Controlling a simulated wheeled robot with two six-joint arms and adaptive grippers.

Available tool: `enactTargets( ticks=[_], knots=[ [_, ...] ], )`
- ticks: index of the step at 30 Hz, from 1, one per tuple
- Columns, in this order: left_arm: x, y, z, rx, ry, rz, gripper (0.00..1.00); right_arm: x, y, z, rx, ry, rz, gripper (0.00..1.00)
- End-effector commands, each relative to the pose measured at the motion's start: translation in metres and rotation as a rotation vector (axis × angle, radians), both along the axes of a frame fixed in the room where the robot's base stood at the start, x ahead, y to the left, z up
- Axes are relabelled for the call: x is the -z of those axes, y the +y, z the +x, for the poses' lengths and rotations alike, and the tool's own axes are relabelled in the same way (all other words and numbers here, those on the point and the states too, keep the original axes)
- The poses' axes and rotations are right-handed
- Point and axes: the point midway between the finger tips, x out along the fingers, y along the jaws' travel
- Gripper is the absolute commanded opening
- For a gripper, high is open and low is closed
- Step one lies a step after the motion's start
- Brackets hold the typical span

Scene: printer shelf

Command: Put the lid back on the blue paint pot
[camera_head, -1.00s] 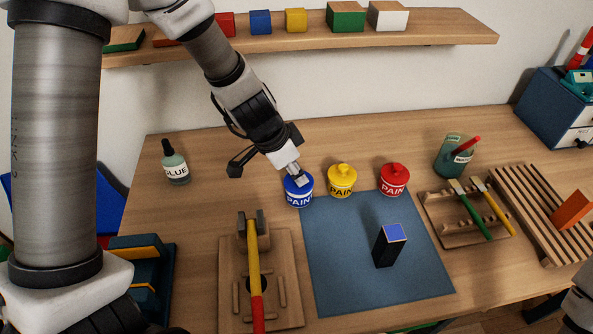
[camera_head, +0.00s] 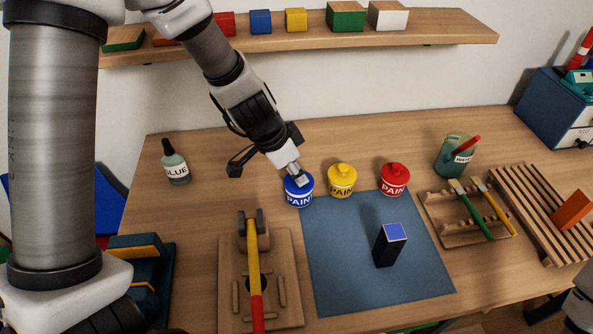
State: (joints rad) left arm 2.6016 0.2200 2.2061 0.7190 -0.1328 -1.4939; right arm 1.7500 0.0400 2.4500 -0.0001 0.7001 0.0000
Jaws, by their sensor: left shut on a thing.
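The blue paint pot (camera_head: 299,199) stands at the back left corner of the blue mat, with a white label on its front. My left gripper (camera_head: 300,178) reaches down over it from the upper left, shut on the blue lid (camera_head: 291,185). The lid is at the top of the pot, mostly hidden by the fingers. I cannot tell whether it is fully seated. My right gripper is not in view; only a piece of my right arm shows at the lower right edge.
A yellow paint pot (camera_head: 342,181) and a red paint pot (camera_head: 394,179) stand close to the right. A glue bottle (camera_head: 175,165) is to the left. A hammer (camera_head: 253,262) lies in front on a wooden stand. A black block with a blue top (camera_head: 389,246) stands on the mat (camera_head: 338,270).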

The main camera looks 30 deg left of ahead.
Motion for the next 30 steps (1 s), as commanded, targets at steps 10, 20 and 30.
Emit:
enactTargets(
  ticks=[10,20,30],
  knots=[
    [0.0,0.0,0.0,0.0,0.0,0.0,0.07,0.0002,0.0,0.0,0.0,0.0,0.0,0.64],
    [0.0031,-0.0002,-0.0001,0.001,-0.001,0.001,0.07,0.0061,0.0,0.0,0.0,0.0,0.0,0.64],
    [0.0026,-0.0002,-0.0002,0.0,0.0,0.0,0.07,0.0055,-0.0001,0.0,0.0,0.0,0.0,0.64]
  ],
)
